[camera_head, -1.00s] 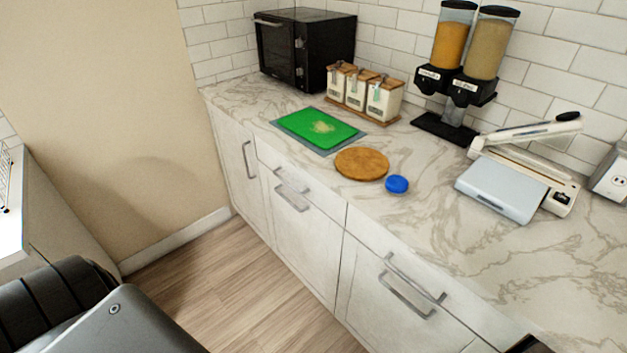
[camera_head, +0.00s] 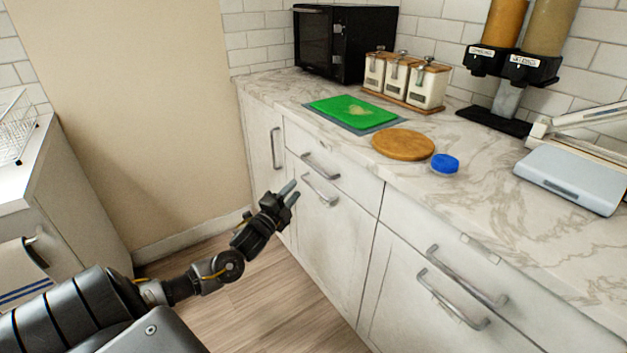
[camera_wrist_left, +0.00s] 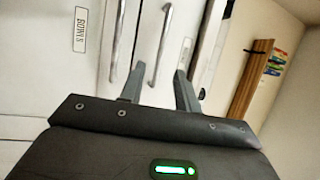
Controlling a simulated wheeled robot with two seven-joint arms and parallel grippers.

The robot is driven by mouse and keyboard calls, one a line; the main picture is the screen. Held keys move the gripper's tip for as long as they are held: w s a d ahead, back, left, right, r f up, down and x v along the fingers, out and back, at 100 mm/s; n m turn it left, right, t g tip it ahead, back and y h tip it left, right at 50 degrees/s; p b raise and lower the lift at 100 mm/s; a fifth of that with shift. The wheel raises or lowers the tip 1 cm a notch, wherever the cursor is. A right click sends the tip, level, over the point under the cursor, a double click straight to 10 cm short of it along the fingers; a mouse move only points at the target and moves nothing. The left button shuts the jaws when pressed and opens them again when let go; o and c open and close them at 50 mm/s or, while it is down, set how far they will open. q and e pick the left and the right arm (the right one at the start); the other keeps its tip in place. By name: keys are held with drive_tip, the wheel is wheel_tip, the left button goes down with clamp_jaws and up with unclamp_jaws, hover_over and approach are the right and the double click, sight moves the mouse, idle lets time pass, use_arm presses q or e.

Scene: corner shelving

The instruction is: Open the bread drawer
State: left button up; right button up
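No drawer label reading bread can be made out. In the head view, a white upper drawer front (camera_head: 345,183) has a metal bar handle (camera_head: 321,166), with another handle (camera_head: 319,190) on the front just below. My left gripper (camera_head: 289,193) is in front of these fronts, left of the handles, open and empty. In the left wrist view its spread fingers (camera_wrist_left: 158,88) show before two bar handles; one handle (camera_wrist_left: 161,45) runs between the fingertips in the picture, contact unclear. A label (camera_wrist_left: 80,28) there seems to read BOWLS. My right gripper is not in view.
The marble counter (camera_head: 480,190) holds a green board (camera_head: 352,110), a round wooden board (camera_head: 403,145) and a blue lid (camera_head: 445,163). A narrow cabinet (camera_head: 258,135) is at left. More handled fronts (camera_head: 400,275) stand right. A side counter (camera_head: 60,195) flanks the open floor.

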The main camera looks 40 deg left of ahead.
use_arm(q)
drive_tip(key=w+a+r, duration=0.1)
drive_tip(key=w+r, duration=0.1)
drive_tip(key=w, duration=0.8)
drive_tip(key=shift+w+b, duration=0.3)
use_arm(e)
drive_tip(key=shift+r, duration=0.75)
use_arm(q)
drive_tip(key=shift+r, duration=0.1)
drive_tip(key=shift+c, duration=0.3)
clamp_jaws()
drive_tip(key=shift+a, duration=0.15)
